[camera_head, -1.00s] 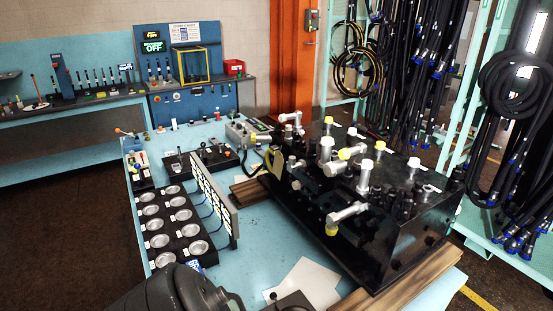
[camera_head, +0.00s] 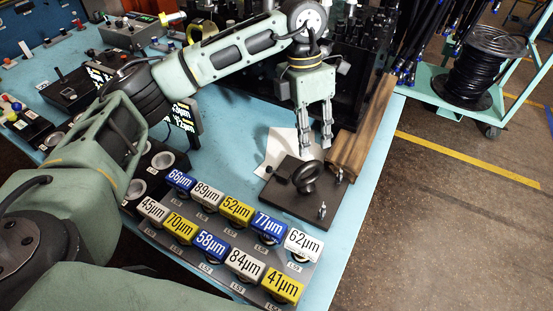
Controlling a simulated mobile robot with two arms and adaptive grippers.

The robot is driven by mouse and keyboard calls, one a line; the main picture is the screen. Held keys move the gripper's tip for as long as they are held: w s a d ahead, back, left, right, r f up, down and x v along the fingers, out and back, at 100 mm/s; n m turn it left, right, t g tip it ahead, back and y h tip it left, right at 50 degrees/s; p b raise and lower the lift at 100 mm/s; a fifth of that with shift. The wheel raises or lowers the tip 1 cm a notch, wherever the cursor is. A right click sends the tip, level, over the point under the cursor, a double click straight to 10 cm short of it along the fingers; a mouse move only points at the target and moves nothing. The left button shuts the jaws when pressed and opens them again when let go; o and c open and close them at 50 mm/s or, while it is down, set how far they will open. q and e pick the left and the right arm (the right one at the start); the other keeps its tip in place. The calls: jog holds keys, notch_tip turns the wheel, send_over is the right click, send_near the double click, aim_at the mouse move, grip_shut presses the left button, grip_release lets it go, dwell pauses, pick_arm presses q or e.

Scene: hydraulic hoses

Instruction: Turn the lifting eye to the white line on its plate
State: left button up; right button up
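The lifting eye (camera_head: 305,178) is a black ring standing on a dark square plate (camera_head: 292,203) on the blue bench, right of the middle. I cannot make out the white line on the plate. Small silver pins stand near the plate's right edge and front corner. My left gripper (camera_head: 316,148) points down just behind and above the eye. Its two silver fingers are apart with nothing seen between them, and they look clear of the eye. My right gripper is not in view.
A rack of labelled blocks (camera_head: 210,243) in white, yellow and blue stands in front of the plate. A wooden beam (camera_head: 362,132) lies behind it on the right. White paper (camera_head: 279,150) lies behind the plate. The bench edge is close on the right.

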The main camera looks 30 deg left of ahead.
aim_at(307, 164)
pick_arm(q)
jog(key=p+x, duration=0.2)
jog(key=x, duration=0.4)
jog(key=shift+p, duration=0.3)
jog(key=shift+s+a+f, duration=0.1)
jog(key=shift+s+f, duration=0.15)
jog(key=shift+f, duration=0.45)
jog(key=shift+w, duration=0.1)
jog(key=c, duration=0.9)
grip_shut()
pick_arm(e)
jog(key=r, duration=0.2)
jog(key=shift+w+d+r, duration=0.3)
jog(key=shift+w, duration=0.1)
